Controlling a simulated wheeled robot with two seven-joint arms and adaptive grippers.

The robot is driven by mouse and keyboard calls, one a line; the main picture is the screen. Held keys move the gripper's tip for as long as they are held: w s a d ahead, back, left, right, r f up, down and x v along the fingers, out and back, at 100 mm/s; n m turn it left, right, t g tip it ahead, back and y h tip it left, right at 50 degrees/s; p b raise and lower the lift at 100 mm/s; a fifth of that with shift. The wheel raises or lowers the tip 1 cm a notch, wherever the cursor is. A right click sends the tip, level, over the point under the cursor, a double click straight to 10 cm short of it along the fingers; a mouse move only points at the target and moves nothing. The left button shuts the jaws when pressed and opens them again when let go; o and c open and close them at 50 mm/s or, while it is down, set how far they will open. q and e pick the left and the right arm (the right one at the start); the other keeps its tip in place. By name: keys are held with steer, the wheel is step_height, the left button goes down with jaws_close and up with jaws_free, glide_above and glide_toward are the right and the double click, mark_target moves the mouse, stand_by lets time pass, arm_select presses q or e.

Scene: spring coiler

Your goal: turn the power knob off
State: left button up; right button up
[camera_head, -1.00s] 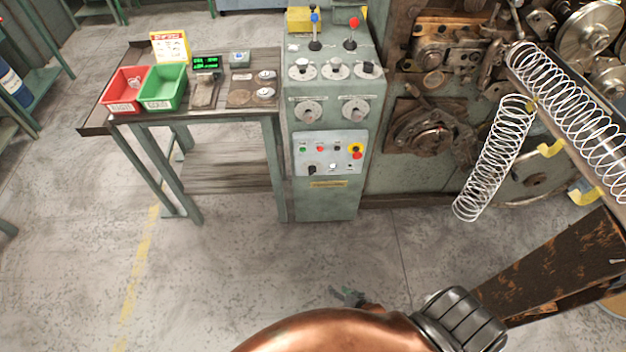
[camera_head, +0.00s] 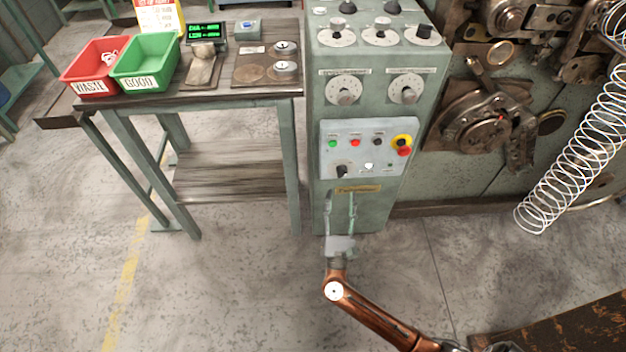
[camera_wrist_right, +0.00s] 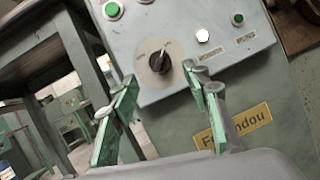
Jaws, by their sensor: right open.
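The power knob (camera_head: 342,171) is a black rotary knob at the lower left of the grey control panel (camera_head: 383,132) on the green cabinet. In the right wrist view the knob (camera_wrist_right: 160,65) sits on a round grey dial, ahead of my fingers and between them. My right gripper (camera_head: 341,205) is in front of the cabinet, below the panel, pointing up at it. In the right wrist view its two green fingers (camera_wrist_right: 165,108) are apart and empty, and they do not appear to touch the knob. My left gripper is not in view.
The panel also has green (camera_head: 332,143) and red (camera_head: 355,142) buttons and a yellow-ringed red stop button (camera_head: 402,145). A side table (camera_head: 215,97) with red and green bins stands left. A wire spring (camera_head: 570,165) hangs right. Floor in front is clear.

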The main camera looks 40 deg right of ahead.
mark_target(342, 172)
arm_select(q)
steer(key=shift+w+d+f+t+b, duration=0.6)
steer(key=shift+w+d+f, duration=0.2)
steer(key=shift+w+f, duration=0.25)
arm_select(e)
steer(key=x, duration=0.6)
steer(key=shift+w+d, duration=0.1)
steer(key=shift+c, duration=0.5)
